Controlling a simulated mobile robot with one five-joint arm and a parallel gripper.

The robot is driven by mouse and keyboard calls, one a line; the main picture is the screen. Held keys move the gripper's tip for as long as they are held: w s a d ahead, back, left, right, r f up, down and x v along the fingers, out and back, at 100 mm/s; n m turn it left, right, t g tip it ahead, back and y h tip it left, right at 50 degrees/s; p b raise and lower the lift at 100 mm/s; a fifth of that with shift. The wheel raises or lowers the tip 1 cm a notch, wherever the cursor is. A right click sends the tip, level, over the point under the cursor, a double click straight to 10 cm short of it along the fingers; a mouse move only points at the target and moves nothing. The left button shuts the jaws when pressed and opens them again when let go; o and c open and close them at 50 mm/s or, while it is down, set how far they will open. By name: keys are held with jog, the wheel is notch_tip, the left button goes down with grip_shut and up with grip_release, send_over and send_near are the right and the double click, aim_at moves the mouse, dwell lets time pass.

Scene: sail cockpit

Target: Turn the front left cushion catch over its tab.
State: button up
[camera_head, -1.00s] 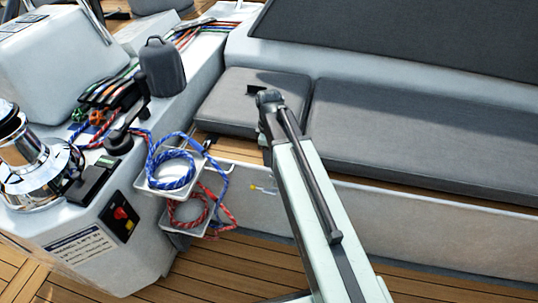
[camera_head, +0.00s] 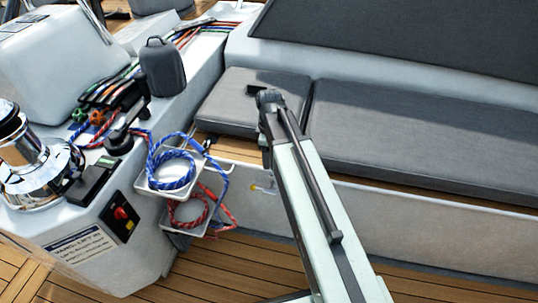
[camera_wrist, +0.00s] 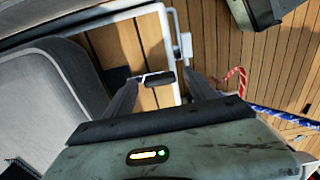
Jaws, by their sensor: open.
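A small dark catch (camera_wrist: 160,78) with a pale strip along its edge shows in the wrist view. It lies at the bare wooden strip of the seat, beside the front corner of the grey cushion (camera_wrist: 45,100). My gripper (camera_wrist: 163,88) is open, with one dark finger to each side of the catch in the picture. I cannot tell whether either finger touches it. The tab is not clear to make out. In the head view the short left cushion (camera_head: 235,105) lies behind my arm, and my fingertips are hidden there.
Left of my arm, a white rope holder (camera_head: 150,188) carries a blue rope coil (camera_head: 152,165) and a red one (camera_head: 178,215). A chrome winch (camera_head: 35,165) and a grey jug (camera_head: 162,68) stand farther left. A long cushion (camera_head: 420,140) lies to the right.

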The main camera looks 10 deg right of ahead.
notch_tip(320, 180, up, 8)
jog(key=p, duration=0.7)
jog(key=shift+p, duration=0.4)
jog(key=shift+f, duration=0.15)
jog(key=shift+s, duration=0.1)
jog(key=s+m, duration=0.9)
jog(key=m, duration=0.3)
notch_tip(320, 180, up, 18)
jog(key=p, duration=1.7)
jog(key=shift+w+f+m, duration=0.25)
jog(key=shift+w+m, duration=0.05)
jog(key=shift+m, duration=0.1)
